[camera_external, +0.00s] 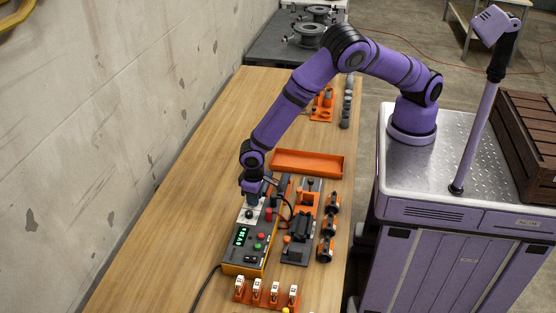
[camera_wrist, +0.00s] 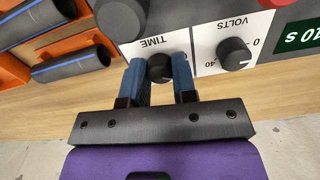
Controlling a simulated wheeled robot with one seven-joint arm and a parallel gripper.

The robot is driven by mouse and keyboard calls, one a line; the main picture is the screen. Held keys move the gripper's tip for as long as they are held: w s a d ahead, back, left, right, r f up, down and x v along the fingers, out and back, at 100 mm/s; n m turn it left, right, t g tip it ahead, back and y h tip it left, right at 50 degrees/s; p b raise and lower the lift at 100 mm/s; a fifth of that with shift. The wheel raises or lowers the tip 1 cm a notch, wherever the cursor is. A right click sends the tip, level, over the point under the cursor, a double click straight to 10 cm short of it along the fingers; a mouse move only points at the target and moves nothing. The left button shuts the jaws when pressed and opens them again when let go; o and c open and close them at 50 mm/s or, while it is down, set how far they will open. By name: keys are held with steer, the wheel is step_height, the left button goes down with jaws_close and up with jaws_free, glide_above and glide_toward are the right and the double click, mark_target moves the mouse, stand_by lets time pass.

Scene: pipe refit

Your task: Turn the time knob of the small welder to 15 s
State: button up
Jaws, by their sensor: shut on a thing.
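The small welder (camera_external: 258,250) is a grey and yellow box on the wooden table, with a green-lit display (camera_external: 241,236). In the wrist view the black time knob (camera_wrist: 160,68) sits on a white label reading TIME. My gripper (camera_wrist: 159,72) has its two blue fingers on either side of this knob, shut on it. The knob's pointer is hidden, so its setting cannot be told. The volts knob (camera_wrist: 234,53) stands beside it, clear of the fingers. The display's cut-off edge in the wrist view (camera_wrist: 302,36) shows green characters like "20 S". From outside, my gripper (camera_external: 251,201) reaches down to the welder's far end.
Black pipe pieces (camera_external: 328,226) in orange holders and a clamp fixture (camera_external: 300,226) stand right of the welder. An orange tray (camera_external: 307,163) lies behind. The table left of the welder is clear up to the wall.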

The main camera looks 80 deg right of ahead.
steer(key=m, duration=0.4)
steer(key=shift+m, duration=2.8)
steer(key=shift+a, duration=0.1)
steer(key=o, duration=0.9)
steer(key=shift+r, duration=0.1)
step_height(320, 180, up, 11)
steer(key=shift+f, duration=0.15)
